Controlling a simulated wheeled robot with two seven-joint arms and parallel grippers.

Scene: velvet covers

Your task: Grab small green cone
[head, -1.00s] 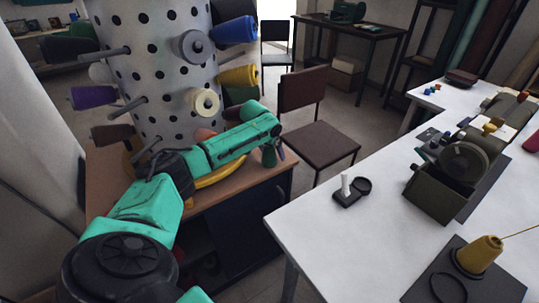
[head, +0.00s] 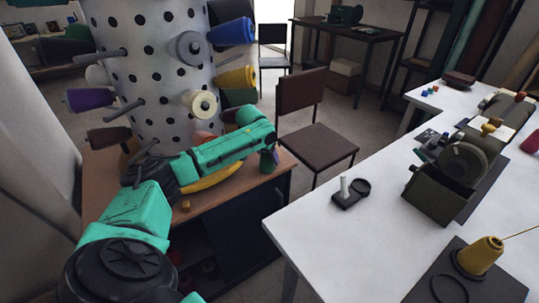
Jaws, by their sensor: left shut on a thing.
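The small dark green cone (head: 267,161) shows at the far right end of the wooden cabinet top, just below the end of my left arm. My left gripper (head: 268,150) is at the cone and shut on it; its fingers are mostly hidden by the wrist above. I cannot tell whether the cone's base touches the cabinet top. My right gripper is not in view.
A white perforated column (head: 150,70) with pegs and coloured cones, including a blue one (head: 232,32) and a yellow one (head: 237,77), rises behind my arm. A brown chair (head: 318,140) stands right of the cabinet (head: 235,228). A white table (head: 330,235) fills the right.

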